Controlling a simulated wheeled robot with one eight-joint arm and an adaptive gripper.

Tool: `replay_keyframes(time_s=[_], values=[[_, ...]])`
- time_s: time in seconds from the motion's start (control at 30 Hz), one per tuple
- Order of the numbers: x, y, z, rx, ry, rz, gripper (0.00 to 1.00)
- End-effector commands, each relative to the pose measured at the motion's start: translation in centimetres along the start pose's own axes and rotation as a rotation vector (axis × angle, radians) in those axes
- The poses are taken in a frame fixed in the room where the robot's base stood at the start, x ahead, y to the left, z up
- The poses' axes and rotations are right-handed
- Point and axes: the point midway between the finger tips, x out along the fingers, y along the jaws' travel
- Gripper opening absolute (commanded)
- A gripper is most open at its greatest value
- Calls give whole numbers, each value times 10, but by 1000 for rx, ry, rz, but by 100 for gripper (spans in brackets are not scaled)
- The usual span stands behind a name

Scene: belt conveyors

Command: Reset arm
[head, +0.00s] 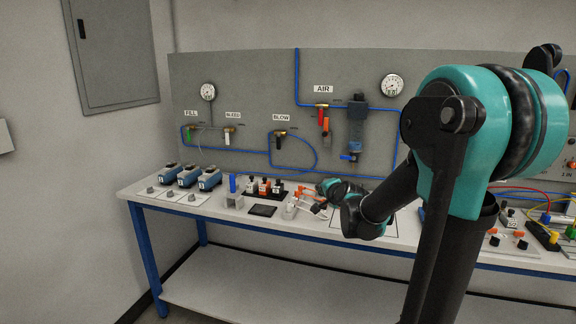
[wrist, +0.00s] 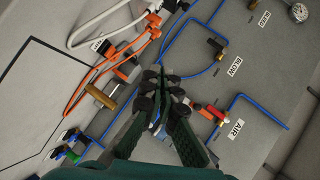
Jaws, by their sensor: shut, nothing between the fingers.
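My teal and black arm reaches in from the right of the head view, over the white bench (head: 160,190). Its far end is low over the middle of the bench, near small parts there. In the wrist view my gripper (wrist: 162,78) points away from the camera with its dark fingers together and nothing between them. Behind the fingers are the grey panel with blue air tubing, a BLOW label (wrist: 235,66) and an AIR label (wrist: 238,128). The fingertips are small and partly lost among the bench parts in the head view.
Blue boxes (head: 189,175) stand on the bench at left. A dark flat tray (head: 263,210) lies near the front edge. The upright panel (head: 240,110) carries gauges, valves and a blue filter unit (head: 356,122). Orange cables (wrist: 100,66) lie at upper left in the wrist view.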

Motion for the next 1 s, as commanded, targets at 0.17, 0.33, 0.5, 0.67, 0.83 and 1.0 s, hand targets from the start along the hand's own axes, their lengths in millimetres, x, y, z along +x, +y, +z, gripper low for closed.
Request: replay_keyframes(time_s=[0.17, 0.33, 0.5, 0.67, 0.83, 1.0], values=[[-74, 91, 50, -387, -172, 235, 0], [-147, 176, 80, -689, -352, 431, 0], [-210, 242, 97, -894, -514, 580, 0], [-243, 273, 103, -986, -604, 652, 0], [-249, 278, 104, -1002, -621, 666, 0], [-249, 278, 104, -1002, -621, 666, 0]])
